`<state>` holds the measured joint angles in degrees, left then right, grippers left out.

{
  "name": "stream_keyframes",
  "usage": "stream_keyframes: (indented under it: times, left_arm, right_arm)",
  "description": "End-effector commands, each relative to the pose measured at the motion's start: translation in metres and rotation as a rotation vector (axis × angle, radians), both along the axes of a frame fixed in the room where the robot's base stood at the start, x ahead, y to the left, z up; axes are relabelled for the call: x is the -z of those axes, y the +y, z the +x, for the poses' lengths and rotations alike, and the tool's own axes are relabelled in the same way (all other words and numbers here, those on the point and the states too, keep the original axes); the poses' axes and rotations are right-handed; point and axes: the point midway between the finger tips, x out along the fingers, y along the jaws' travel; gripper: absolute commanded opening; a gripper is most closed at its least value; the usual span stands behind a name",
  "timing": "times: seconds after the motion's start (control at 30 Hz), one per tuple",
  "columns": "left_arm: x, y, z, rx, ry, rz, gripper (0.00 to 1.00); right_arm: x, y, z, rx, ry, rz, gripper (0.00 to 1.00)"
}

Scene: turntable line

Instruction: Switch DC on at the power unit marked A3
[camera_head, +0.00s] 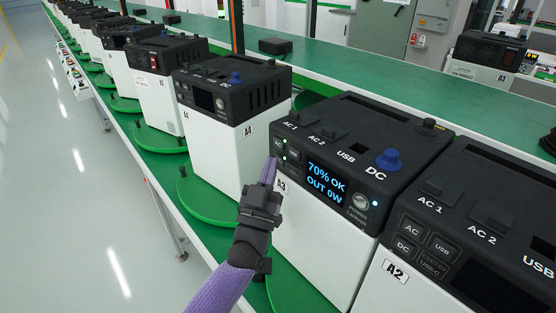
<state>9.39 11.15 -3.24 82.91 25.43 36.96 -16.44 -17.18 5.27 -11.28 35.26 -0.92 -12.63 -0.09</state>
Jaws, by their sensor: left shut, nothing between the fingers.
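The power unit marked A3 (318,235) is a white box with a black top, standing in the middle on the green line. Its screen (326,184) is lit and reads "70% OK" and "OUT 0W". I cannot tell whether the tips touch. My right gripper is out of view.
Unit A2 (395,271) stands close on the right with a dark screen. Unit A4 (225,150) stands behind to the left, and several similar units recede on green turntables. A blue knob (389,159) stands up on A3's top. The grey floor (80,200) at left is clear.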

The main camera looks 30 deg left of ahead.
Motion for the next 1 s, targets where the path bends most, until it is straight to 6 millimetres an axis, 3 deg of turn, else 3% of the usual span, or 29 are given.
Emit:
stream_keyframes:
  times: [0.87, 1.0]
  left_arm:
    - [0.0, 0.006, -0.015, 0.0, 0.0, 0.0, 0.0]
    - [-0.002, 0.011, -0.026, -0.001, 0.003, 0.0, 0.0]
  right_arm:
    - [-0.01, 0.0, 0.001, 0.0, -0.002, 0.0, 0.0]
    - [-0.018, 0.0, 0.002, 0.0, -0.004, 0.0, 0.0]
